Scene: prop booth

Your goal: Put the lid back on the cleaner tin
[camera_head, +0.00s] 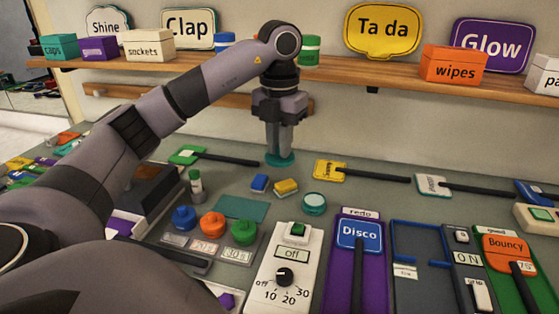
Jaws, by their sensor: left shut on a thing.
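My left gripper (279,152) points down over the back part of the grey bench, below the shelf. It is shut on a round teal lid (280,161), which shows as a flat disc at the fingertips. Whether the lid touches the bench is hard to tell. A small round teal tin (314,204) stands on the bench, nearer to me and a little right of the gripper. The lid and the tin are apart. My right gripper is not in view.
A blue block (260,183) and a yellow block (286,186) lie between gripper and tin. The off-dial panel (285,270) and purple Disco panel (357,275) are in front. A yellow-tagged paddle (330,170) lies right of the lid. A wooden shelf (350,75) with boxes runs behind.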

